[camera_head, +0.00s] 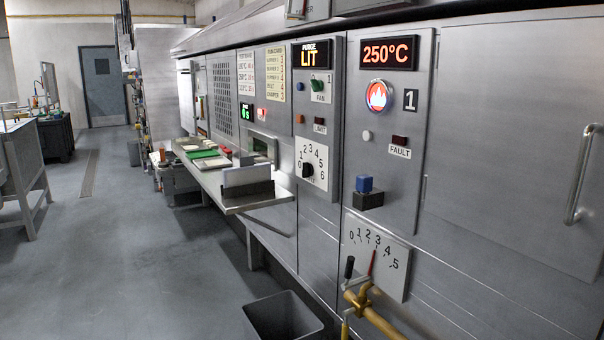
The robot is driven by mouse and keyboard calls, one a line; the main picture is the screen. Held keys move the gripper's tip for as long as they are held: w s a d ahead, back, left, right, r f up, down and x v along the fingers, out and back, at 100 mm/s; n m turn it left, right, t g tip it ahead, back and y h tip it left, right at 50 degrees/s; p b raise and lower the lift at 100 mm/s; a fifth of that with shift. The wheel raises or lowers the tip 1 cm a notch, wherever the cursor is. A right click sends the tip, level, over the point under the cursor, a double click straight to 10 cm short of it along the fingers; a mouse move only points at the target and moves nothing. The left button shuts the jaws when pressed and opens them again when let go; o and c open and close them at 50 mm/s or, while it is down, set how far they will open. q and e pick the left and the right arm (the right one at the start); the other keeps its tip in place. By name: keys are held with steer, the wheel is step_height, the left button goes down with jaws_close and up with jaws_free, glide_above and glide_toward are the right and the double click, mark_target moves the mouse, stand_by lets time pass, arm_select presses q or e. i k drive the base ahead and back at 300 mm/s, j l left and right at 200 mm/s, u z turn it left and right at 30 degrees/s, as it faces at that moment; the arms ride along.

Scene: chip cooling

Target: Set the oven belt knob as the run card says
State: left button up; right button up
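The run card (275,75) is a cream sheet on the oven front, with several printed lines and a number beside each; the words are too small to read surely. A white dial plate (320,158) numbered 0 to 6 carries a black knob (308,170); no belt label is legible on it, and I cannot tell its exact setting. A lower white scale (398,280), numbered 0 to 5, has a red needle (372,262) near 2 to 3. Neither of my grippers is in view.
A metal shelf (255,205) with a grey holder juts from the front. A dark open bin (284,318) stands below it. A brass pipe and valve (362,300) stick out lower right. The 250°C display (388,53) is lit. The aisle floor (130,240) on the left is clear.

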mark_target(308, 170)
steer(key=i+j+z, duration=0.1)
steer(key=j, duration=0.25)
steer(key=i+j, duration=0.2)
steer(key=j, duration=0.2)
steer(key=i+j+z, duration=0.15)
steer(key=j, duration=0.2)
steer(key=i+j+z, duration=0.1)
steer(key=j, duration=0.3)
steer(key=i+j, duration=0.15)
steer(key=j, duration=0.25)
steer(key=i+j+z, duration=0.15)
steer(key=j, duration=0.25)
